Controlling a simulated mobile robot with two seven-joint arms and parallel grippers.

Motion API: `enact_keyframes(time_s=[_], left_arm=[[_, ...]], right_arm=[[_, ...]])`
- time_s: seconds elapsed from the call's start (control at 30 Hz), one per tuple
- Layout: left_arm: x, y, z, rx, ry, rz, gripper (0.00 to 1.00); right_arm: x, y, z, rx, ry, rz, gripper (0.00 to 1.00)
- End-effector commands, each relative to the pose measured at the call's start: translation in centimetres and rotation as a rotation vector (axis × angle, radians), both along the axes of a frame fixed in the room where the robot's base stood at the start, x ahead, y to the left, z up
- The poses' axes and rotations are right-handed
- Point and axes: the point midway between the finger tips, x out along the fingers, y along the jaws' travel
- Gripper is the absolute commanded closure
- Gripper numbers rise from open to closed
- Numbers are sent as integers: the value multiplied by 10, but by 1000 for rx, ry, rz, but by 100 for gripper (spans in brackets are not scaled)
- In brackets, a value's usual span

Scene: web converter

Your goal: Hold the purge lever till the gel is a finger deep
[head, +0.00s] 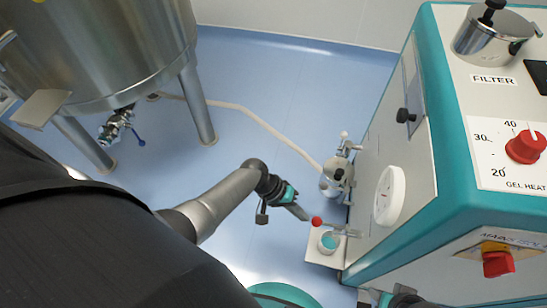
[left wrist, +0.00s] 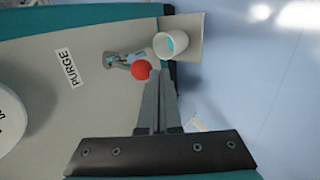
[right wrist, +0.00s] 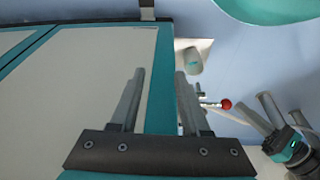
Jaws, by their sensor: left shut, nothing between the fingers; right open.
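The purge lever ends in a red ball (head: 317,221) on the lower side of the teal and grey machine; the ball also shows in the left wrist view (left wrist: 141,70) and right wrist view (right wrist: 226,104). A white cup (left wrist: 171,43) with teal gel inside stands on a small shelf (head: 313,252) by the lever. The gel's depth cannot be judged. My left gripper (head: 304,215) is shut and empty, its tips close beside the red ball; contact is unclear. My right gripper (right wrist: 160,75) is open and empty in front of a machine panel.
A PURGE label (left wrist: 69,67) is on the panel. A metal pump with a hose (head: 337,177) stands behind the lever. A steel tank (head: 105,50) on legs stands at left. A red switch (head: 498,263) sticks out at right.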

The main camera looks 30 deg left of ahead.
Motion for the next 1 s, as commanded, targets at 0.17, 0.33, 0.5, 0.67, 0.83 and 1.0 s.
enact_keyframes(time_s=[0.17, 0.33, 0.5, 0.67, 0.83, 1.0], left_arm=[[-2, 14, 18, 1, -2, 2, 100], [-5, 26, 31, 1, -1, 1, 100], [-7, 37, 44, 0, -3, 2, 100], [-9, 47, 55, 0, -2, 1, 100], [-11, 56, 65, 0, -3, 2, 100], [-12, 62, 72, 0, -3, 2, 100]], right_arm=[[-9, -1, -19, -6, 34, 1, 54], [-19, -3, -37, -9, 62, 2, 54], [-29, -6, -54, -16, 85, 3, 54], [-35, -11, -69, -22, 88, 4, 54], [-42, -17, -82, -30, 90, 6, 54], [-47, -22, -91, -34, 90, 7, 54]])
